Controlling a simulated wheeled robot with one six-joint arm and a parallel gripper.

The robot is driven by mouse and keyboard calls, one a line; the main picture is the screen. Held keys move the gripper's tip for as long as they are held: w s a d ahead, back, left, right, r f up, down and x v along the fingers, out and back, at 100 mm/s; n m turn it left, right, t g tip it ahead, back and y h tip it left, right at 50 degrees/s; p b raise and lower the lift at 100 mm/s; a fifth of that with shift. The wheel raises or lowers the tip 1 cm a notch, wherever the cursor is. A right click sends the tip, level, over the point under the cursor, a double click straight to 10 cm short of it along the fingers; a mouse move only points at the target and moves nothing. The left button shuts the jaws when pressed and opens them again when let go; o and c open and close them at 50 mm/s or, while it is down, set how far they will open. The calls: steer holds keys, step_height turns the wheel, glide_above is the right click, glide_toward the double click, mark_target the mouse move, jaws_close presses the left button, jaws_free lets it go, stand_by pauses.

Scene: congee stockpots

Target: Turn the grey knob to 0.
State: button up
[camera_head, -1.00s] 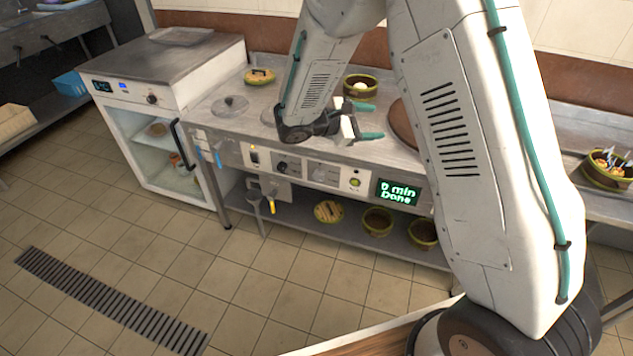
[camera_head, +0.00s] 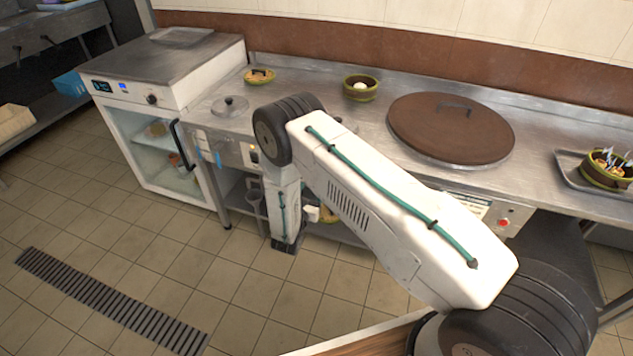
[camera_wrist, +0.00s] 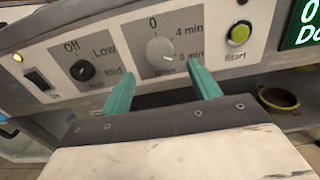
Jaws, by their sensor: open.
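The grey knob (camera_wrist: 160,50) is on the light control panel in the wrist view. A 0 is printed above it, 4 min at its upper right and another minute mark at its lower right. The fingers do not visibly touch the knob. In the head view my arm hides the knob and most of the gripper.
A black knob (camera_wrist: 82,70) marked Off and Low is left of the grey knob. A green Start button (camera_wrist: 239,33) and a green-lit display (camera_wrist: 303,25) are right. A black switch (camera_wrist: 38,79) is far left. A bowl (camera_wrist: 278,99) stands on the shelf below.

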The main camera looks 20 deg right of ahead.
steer(key=shift+x, duration=2.75)
steer(key=c, duration=1)
